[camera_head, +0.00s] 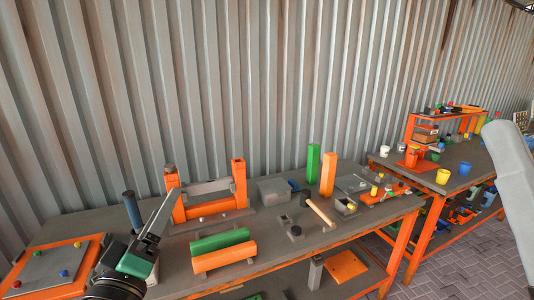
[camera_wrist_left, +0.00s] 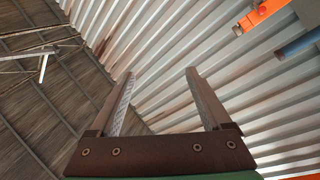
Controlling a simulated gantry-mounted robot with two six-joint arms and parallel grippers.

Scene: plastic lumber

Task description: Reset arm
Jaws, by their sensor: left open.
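My left gripper (camera_head: 172,198) is at the lower left of the head view, raised in front of the near workbench. In the left wrist view its two fingers (camera_wrist_left: 160,74) stand wide apart with nothing between them. They point up toward the corrugated wall and the roof. My right gripper is out of view; only a pale arm link of mine shows at the right edge of the head view.
The workbench (camera_head: 290,246) holds a green bar (camera_head: 219,240), an orange bar (camera_head: 224,257), an orange frame (camera_head: 239,183) and a hammer (camera_head: 320,212). Green (camera_head: 313,165) and orange (camera_head: 328,174) posts stand upright. The corrugated wall (camera_head: 250,80) is behind.

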